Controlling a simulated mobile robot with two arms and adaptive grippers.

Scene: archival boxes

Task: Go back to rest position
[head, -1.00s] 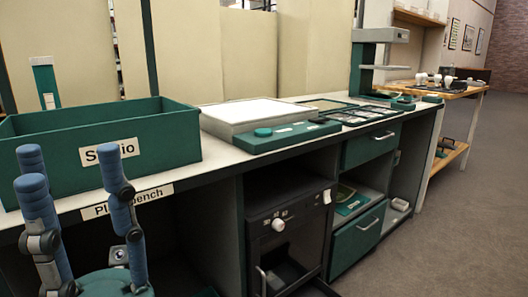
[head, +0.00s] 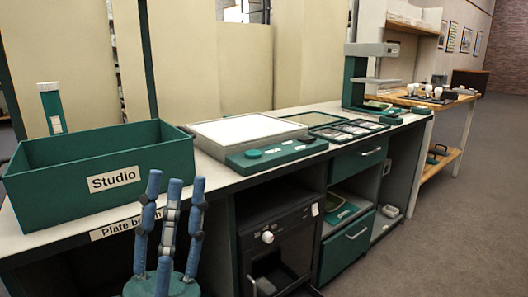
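My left gripper (head: 176,185) is at the bottom left of the head view, in front of the bench edge. Its blue jointed fingers rise from a teal palm. The fingertips stand apart with nothing between them, so it is open and empty. It overlaps the bench front below the Studio box in the picture. My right gripper is not in view.
A green box labelled Studio (head: 113,180) stands on the bench (head: 205,168) at left. A light panel (head: 245,130), flat trays and a green stand (head: 354,82) lie further right. An open black compartment is below. Floor (head: 460,230) at right is clear.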

